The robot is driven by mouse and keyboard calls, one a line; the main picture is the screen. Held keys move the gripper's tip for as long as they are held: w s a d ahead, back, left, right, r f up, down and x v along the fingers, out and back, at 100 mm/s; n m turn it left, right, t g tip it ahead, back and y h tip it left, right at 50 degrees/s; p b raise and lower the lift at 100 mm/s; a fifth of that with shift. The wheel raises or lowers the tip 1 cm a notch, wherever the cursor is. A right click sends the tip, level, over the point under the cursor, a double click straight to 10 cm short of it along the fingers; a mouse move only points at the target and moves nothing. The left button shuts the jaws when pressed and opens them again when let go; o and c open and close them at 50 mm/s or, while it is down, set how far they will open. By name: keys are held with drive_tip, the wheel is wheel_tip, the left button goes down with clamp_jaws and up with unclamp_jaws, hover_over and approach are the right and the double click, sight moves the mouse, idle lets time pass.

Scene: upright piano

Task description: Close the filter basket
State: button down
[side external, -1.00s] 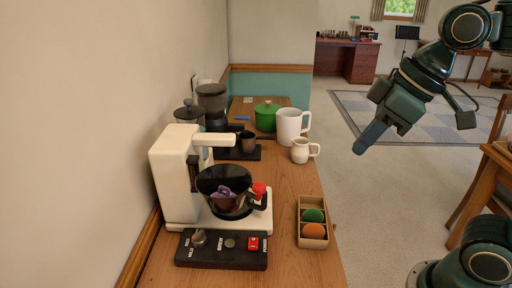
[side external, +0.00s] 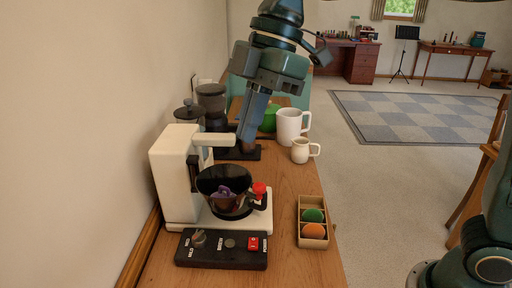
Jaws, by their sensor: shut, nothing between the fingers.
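The cream coffee maker (side external: 173,165) stands on the wooden counter at the left. Its dark filter basket (side external: 225,180) sits at the front, beyond the body's front face, with a purple thing (side external: 222,192) showing in it. A red-tipped handle (side external: 259,189) is at the basket's right. The basket appears swung out from the body. My gripper (side external: 246,140) is shut and empty, pointing down above and behind the basket, apart from it in the picture. It hides part of the things behind.
A black control panel (side external: 221,250) lies in front of the machine. A box (side external: 312,238) with green and orange items is to its right. A white mug (side external: 288,125), a cream pitcher (side external: 301,151) and a green pot (side external: 268,122) stand behind. A grinder (side external: 211,100) is near the wall.

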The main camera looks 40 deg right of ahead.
drive_tip(key=shift+a+f, duration=0.15)
drive_tip(key=shift+f, duration=0.05)
wheel_tip(320, 180, down, 10)
drive_tip(key=shift+d, duration=0.3)
idle(1.1)
drive_tip(key=shift+d+r, duration=0.1)
drive_tip(key=shift+d, duration=0.15)
idle(0.4)
